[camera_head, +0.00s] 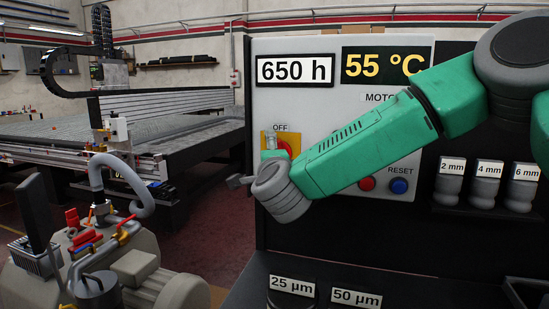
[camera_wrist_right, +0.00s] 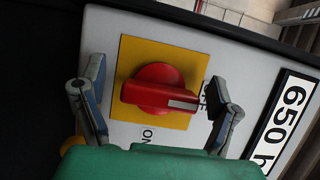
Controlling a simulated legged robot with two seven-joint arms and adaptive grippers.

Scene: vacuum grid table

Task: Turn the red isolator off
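The red isolator (camera_wrist_right: 160,90) is a rotary knob on a yellow square plate (camera_wrist_right: 190,58), seen close in the right wrist view. Its white-marked end points to the right, towards the OFF label (camera_wrist_right: 207,95). The ON label (camera_wrist_right: 147,137) is below the knob. My right gripper (camera_wrist_right: 156,84) is open, with one finger on each side of the knob; I cannot tell if either finger touches it. In the head view, my right arm hides most of the isolator (camera_head: 286,148), below its OFF label (camera_head: 280,127). My left gripper is not in view.
The light panel carries a 650 h plate (camera_head: 295,69), a 55 °C display (camera_head: 387,65), a red button (camera_head: 367,183) and a blue RESET button (camera_head: 399,186). A pump with a hose (camera_head: 130,265) stands at lower left. Labelled cups (camera_head: 486,185) stand at the right.

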